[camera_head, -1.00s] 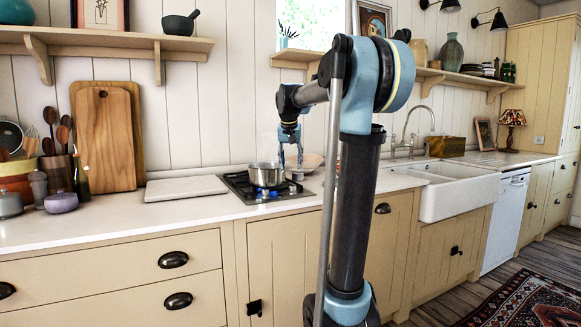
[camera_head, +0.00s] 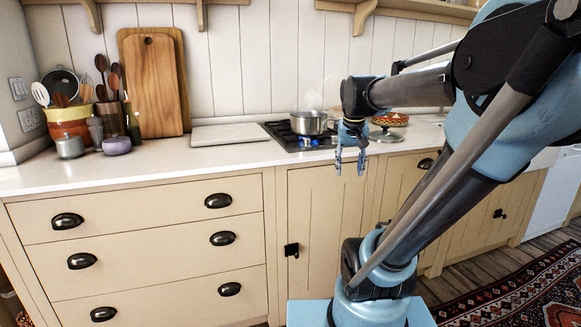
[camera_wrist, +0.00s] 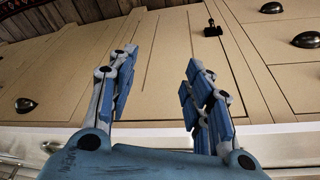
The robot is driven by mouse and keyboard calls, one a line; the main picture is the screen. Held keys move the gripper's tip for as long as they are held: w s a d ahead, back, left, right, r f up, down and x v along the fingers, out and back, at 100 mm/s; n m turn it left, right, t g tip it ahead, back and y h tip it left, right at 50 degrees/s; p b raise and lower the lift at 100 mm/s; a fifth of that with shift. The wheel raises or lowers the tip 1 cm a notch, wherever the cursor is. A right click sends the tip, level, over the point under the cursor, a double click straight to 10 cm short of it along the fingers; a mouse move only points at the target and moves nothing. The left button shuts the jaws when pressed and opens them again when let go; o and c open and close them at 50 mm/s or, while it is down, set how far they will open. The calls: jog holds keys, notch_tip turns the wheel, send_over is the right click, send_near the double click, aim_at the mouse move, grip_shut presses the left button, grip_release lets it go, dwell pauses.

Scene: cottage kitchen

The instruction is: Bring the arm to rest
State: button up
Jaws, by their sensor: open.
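My gripper (camera_head: 350,163) hangs at the end of my arm in the head view, fingers pointing down, in front of the counter edge and right of the pot. It is open and empty. In the wrist view my gripper (camera_wrist: 158,90) shows its two blue-padded fingers spread apart, with nothing between them and the cabinet fronts behind. My arm is bent, reaching in from the right of the head view.
A metal pot (camera_head: 310,122) stands on the hob (camera_head: 290,138) with a blue flame lit under it. A red patterned bowl (camera_head: 390,119) is behind my gripper. Cutting boards (camera_head: 155,85) lean at the wall. The counter (camera_head: 190,167) is clear at its front left.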

jog(key=s+f+n+g, duration=0.1)
jog(key=s+f, duration=1.5)
jog(key=shift+s+f+y, duration=0.15)
jog(key=shift+f+y, duration=0.15)
jog(key=shift+f, duration=0.05)
jog(key=shift+w+f, duration=0.2)
jog(key=shift+w, duration=0.3)
